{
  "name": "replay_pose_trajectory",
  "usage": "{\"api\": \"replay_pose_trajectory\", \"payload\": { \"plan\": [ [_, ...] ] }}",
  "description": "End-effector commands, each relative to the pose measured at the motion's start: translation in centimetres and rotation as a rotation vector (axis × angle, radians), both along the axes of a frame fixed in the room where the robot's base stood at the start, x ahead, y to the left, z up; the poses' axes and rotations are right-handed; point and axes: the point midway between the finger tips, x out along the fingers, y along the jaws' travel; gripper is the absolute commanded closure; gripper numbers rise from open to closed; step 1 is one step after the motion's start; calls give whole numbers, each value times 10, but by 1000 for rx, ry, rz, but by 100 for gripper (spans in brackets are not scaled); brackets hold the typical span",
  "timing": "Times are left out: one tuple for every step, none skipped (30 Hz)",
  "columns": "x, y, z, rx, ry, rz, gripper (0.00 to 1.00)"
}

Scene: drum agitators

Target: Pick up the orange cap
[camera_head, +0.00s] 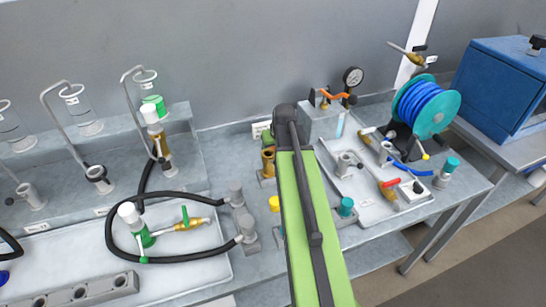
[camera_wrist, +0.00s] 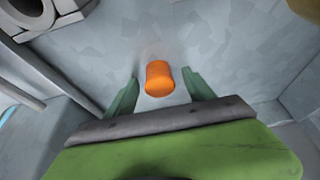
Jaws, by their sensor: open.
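In the wrist view, the orange cap (camera_wrist: 159,78) is a short, plain orange cylinder on a grey, worn surface. My gripper (camera_wrist: 161,77) is open, with one green finger on each side of the cap. Whether the cap is fully between the fingertips in depth, I cannot tell. In the head view, my green arm reaches over the bench, its fingers do not show, and I cannot make out the cap there.
In the head view, a brass fitting (camera_head: 268,161) and a yellow cap (camera_head: 274,203) are left of my arm. A teal cap (camera_head: 346,206) and a white tray (camera_head: 390,213) are right of it. A black hose (camera_head: 170,262) loops at left. A grey ring-shaped part (camera_wrist: 27,14) shows in the wrist view.

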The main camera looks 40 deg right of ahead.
Motion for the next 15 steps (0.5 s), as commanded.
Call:
{"api": "replay_pose_trajectory", "payload": {
  "plan": [
    [0,0,2,0,0,0,38],
    [0,0,2,0,0,0,38],
    [0,0,2,0,0,0,38],
    [0,0,2,0,0,0,41],
    [0,0,2,0,0,0,45],
    [0,0,2,0,0,0,50],
    [0,0,2,0,0,0,54],
    [0,0,2,0,0,0,58],
    [0,1,2,0,0,1,63],
    [0,1,2,0,0,1,67],
    [0,1,2,0,0,1,71],
    [0,1,2,0,0,1,76],
    [0,1,2,0,0,1,80],
    [0,1,2,0,0,1,84],
    [0,1,2,0,0,1,89]
  ]
}}
